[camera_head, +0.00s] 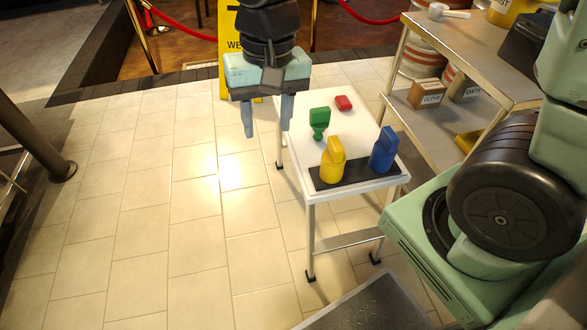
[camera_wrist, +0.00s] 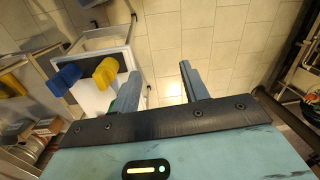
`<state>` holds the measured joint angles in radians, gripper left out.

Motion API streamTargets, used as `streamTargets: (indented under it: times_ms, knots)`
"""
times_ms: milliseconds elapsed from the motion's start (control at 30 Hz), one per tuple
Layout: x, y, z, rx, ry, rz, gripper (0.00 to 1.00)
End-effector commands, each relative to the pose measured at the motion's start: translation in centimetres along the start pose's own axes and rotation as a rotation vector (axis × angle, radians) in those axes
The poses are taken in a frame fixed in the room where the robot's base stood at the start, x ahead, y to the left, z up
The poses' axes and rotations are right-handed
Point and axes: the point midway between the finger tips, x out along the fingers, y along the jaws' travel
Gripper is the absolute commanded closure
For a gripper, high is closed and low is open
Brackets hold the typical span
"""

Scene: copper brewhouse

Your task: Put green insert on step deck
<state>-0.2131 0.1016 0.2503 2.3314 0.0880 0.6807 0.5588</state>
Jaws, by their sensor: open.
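The green insert (camera_head: 319,118) stands on the white-topped table, behind the yellow piece, in the head view. It has a blocky upper part and a narrower, rounded foot. In the wrist view only a bit of green (camera_wrist: 112,105) shows beside a finger. My gripper (camera_head: 268,130) is open and empty, in the air to the left of the table and apart from the insert. Its two fingers also show in the wrist view (camera_wrist: 159,70) with bare floor between them. A dark, textured plate (camera_head: 368,308) at the bottom of the head view may be the step deck; I cannot tell.
A yellow piece (camera_head: 332,160) and a blue piece (camera_head: 384,150) stand on a black strip (camera_head: 352,175) along the table's near edge. A metal shelf (camera_head: 470,60) stands right. Tiled floor (camera_head: 150,200) is clear left.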

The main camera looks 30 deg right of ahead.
Motion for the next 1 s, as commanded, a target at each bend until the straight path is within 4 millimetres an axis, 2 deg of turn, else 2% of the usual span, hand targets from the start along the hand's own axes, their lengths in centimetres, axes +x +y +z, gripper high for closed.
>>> streamTargets:
  times_ms: [33,100,200,300,400,867,1000]
  knots:
    - [-0.2,-0.7,3.2,-0.182,0.002,0.005,0.55]
    - [-0.2,-0.9,6.7,-0.411,0.0,0.013,0.55]
    - [0.0,-0.7,10.1,-0.651,-0.001,0.026,0.55]
    - [0.2,-0.4,11.8,-0.787,-0.001,0.034,0.55]
    - [0.2,-0.3,12.4,-0.837,-0.002,0.037,0.55]
    - [0.2,-0.3,12.4,-0.836,-0.002,0.037,0.55]
    - [-1.6,-0.4,12.4,-0.835,-0.002,0.037,0.55]
